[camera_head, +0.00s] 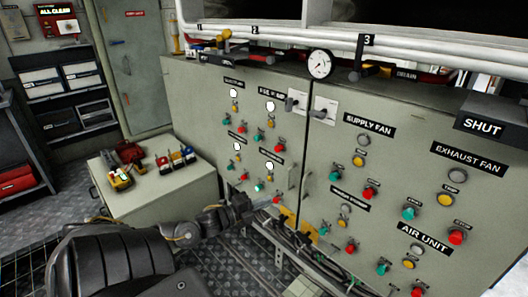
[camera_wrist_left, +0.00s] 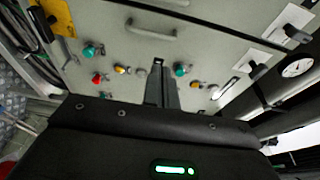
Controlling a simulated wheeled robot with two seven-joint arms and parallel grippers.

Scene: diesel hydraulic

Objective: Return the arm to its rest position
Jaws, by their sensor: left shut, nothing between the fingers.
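My left arm (camera_head: 110,262) comes in from the lower left of the head view and reaches toward the grey control cabinet (camera_head: 290,130). My left gripper (camera_head: 268,203) is shut and empty, in front of the lower part of the cabinet's left door. In the left wrist view the closed fingers (camera_wrist_left: 161,72) point at the panel, between a red and yellow button group and a green button (camera_wrist_left: 181,70). I cannot tell whether the fingertips touch the panel. My right gripper is not in view.
The cabinet carries several coloured buttons, door handles (camera_head: 292,178) and a round gauge (camera_head: 320,64). A low grey cabinet (camera_head: 165,190) with tools on top stands at the left, near my arm. Cables (camera_head: 300,245) hang below the panel. Dark checkered floor lies underneath.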

